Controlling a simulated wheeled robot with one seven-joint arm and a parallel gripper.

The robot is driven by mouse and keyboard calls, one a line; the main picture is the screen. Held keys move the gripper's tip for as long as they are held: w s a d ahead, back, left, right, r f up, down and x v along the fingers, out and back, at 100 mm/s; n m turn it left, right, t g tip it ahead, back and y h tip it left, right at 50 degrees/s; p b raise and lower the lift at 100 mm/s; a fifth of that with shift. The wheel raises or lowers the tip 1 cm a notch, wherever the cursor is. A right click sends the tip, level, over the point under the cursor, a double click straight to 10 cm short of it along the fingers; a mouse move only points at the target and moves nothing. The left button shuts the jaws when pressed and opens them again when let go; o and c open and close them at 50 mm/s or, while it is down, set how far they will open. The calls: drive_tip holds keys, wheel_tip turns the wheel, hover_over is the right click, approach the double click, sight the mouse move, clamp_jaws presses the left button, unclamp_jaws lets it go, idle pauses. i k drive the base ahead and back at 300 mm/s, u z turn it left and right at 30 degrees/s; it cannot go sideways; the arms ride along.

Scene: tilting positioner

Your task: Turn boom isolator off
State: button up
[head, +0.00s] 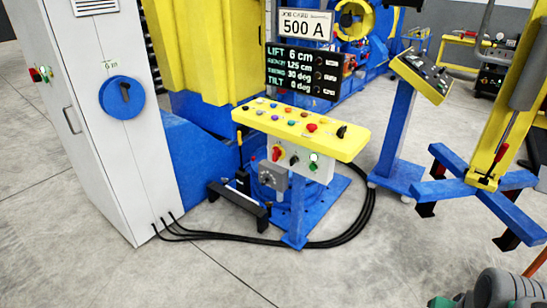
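A white cabinet (100,170) stands at the left. Its front carries a round blue rotary switch (113,104) with a dark handle that looks roughly upright. A yellow-topped control console (300,131) on a blue stand is in the middle. My gripper is not recognisable in the head view.
A display (301,72) shows lift, reach, swing and tilt values above the console. Black cables (230,240) run along the floor from cabinet to console. A blue-footed yellow stand (480,185) is at the right. The front floor (330,280) is mostly clear.

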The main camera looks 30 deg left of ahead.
sight(276, 152)
drive_tip(key=u, duration=0.45)
drive_tip(key=i, duration=0.5)
drive_tip(key=u, duration=1.35)
drive_tip(key=i, duration=0.7)
drive_tip(key=u, duration=0.65)
drive_tip(key=i, duration=1.5)
drive_tip(key=z, duration=0.1)
